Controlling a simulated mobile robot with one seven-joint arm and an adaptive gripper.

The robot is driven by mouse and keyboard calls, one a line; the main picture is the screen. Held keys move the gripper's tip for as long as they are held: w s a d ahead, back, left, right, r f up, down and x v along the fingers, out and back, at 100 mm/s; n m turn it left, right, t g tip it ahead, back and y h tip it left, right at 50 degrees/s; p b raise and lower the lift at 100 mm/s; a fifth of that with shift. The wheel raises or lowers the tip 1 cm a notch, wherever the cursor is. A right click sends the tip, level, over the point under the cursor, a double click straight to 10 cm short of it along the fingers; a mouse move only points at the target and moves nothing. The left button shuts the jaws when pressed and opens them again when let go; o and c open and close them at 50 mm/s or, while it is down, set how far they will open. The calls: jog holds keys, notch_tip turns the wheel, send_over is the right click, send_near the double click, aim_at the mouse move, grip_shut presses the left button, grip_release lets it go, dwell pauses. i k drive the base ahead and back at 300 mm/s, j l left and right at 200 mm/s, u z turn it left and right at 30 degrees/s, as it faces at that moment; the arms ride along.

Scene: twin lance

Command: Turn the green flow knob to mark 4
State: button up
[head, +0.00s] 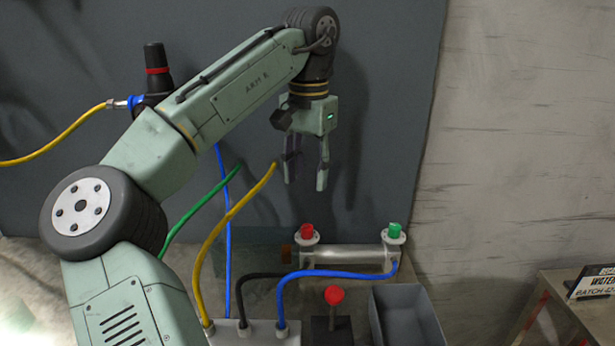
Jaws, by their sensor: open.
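A small green knob (394,229) sits on a round pale fitting at the right end of a silver horizontal cylinder (345,254). It is the only green knob I see; its marks are too small to read, so I cannot tell its setting. My gripper (305,184) points down with its fingers apart and nothing between them. In the picture it is above and left of the green knob, clearly apart from it. My arm covers the left part of the view.
A red knob (306,230) tops the cylinder's left end. In front stand a red ball-topped lever (335,295) and a grey open bin (408,315). Yellow (240,207), blue (330,273), black and green hoses cross the bench. A side table (575,300) with a sign stands right.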

aim_at(394, 232)
jog(key=k, duration=1)
